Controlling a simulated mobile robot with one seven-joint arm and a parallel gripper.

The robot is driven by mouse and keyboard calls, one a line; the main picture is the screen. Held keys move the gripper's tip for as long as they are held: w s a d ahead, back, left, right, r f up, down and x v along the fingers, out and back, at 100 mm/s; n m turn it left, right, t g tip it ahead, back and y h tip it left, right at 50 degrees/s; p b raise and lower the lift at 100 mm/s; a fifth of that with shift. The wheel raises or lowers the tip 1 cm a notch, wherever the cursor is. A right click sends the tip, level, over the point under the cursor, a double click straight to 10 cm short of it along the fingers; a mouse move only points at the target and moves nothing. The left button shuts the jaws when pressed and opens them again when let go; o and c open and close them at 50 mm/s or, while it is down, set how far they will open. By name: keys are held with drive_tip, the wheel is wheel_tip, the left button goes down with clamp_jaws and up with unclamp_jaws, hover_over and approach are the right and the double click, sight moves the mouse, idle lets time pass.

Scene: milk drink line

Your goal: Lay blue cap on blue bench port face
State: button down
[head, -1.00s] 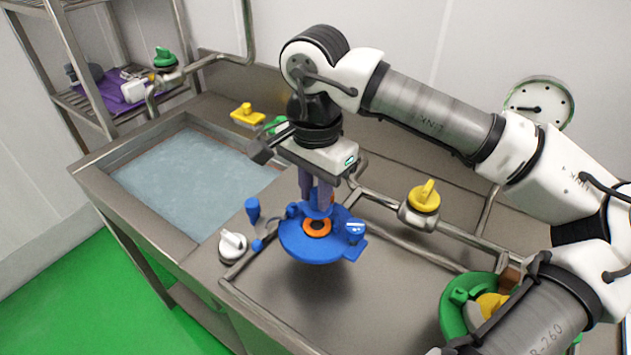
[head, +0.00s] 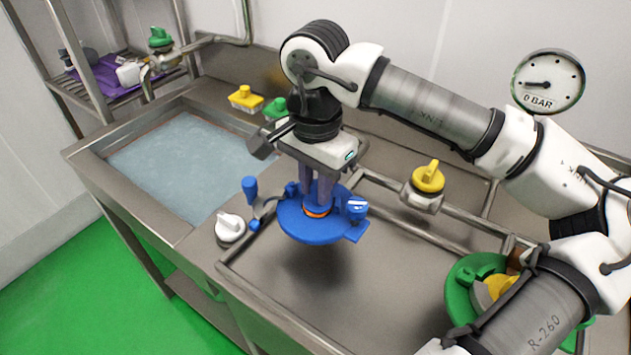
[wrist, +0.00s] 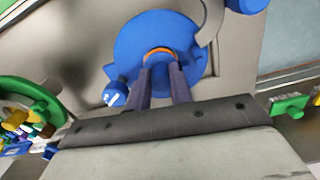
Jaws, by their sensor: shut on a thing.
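The blue bench port is a wide blue disc (head: 295,228) with an orange ring (head: 317,211) at its middle and small blue fittings at its rim. It also shows in the wrist view (wrist: 135,45). My gripper (head: 318,203) points straight down over the disc's middle and is shut on the blue cap. The cap shows as blue between the fingers in the wrist view (wrist: 161,80), and the fingers hide most of it. Only a crescent of the orange ring shows beside the fingertips. I cannot tell whether the cap touches the port face.
A white knob (head: 230,228) and a blue-handled piece (head: 250,188) stand left of the port. A yellow valve (head: 428,180) on a pipe is to the right, a green round part (head: 462,290) at lower right. A water-filled sink (head: 185,165) lies to the left.

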drive_tip(key=shift+f, duration=0.25)
drive_tip(key=c, duration=1.2)
unclamp_jaws()
drive_tip(key=shift+r, duration=0.1)
drive_tip(key=shift+o, duration=0.2)
wheel_tip(320, 180, up, 14)
drive_tip(key=b, duration=0.1)
